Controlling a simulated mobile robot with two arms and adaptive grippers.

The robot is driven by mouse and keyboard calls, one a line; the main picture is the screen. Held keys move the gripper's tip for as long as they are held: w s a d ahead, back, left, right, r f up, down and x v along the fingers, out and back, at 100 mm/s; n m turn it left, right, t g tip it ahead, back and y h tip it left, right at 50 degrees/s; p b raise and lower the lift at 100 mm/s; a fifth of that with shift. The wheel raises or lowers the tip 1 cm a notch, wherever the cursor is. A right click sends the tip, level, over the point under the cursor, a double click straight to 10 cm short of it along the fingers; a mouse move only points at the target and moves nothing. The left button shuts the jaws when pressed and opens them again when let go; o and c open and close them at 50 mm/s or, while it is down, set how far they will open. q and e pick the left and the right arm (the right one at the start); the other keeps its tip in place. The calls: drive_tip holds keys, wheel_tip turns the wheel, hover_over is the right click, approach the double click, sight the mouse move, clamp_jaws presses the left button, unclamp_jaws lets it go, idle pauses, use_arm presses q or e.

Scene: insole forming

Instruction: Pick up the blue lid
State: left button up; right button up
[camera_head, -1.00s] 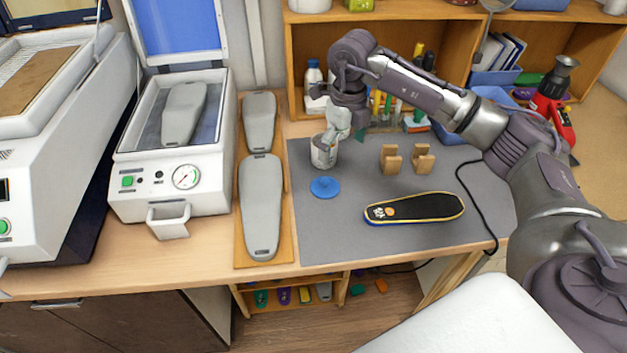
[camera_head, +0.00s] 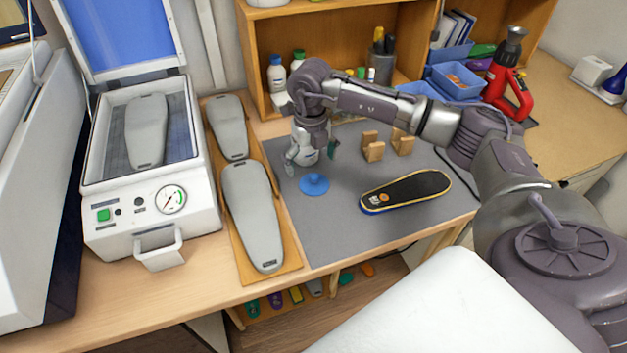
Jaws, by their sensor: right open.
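The blue lid (camera_head: 314,184) is a round disc with a small raised knob, lying on the grey mat (camera_head: 345,226) near its left side. My right gripper (camera_head: 311,160) is open, just behind the lid, pointing down with its fingers spread apart. It appears clear of the lid. A white jar (camera_head: 306,156) seems to stand between or behind the fingers, mostly hidden, so I cannot tell whether they touch it. My left gripper is not in view.
A black insole (camera_head: 405,190) with a yellow edge lies right of the lid. Wooden blocks (camera_head: 372,147) stand behind it. Grey forms (camera_head: 252,215) lie on a board at left, beside the white press (camera_head: 150,200). The mat's front is clear.

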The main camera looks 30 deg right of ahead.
sight(315, 178)
drive_tip(key=f, duration=0.1)
drive_tip(key=f+p, duration=0.2)
drive_tip(key=f, duration=0.1)
drive_tip(key=shift+s+d, duration=0.3)
drive_tip(key=shift+d, duration=0.05)
drive_tip(key=shift+f, duration=0.65)
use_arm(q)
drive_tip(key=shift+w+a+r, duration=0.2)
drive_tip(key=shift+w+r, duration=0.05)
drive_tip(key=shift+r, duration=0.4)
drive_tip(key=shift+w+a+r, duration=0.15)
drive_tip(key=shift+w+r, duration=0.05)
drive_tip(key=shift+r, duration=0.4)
use_arm(e)
drive_tip(key=shift+c, duration=1.2)
drive_tip(key=c, duration=0.8)
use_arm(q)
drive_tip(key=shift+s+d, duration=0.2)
use_arm(e)
drive_tip(key=shift+s+a, duration=0.1)
clamp_jaws()
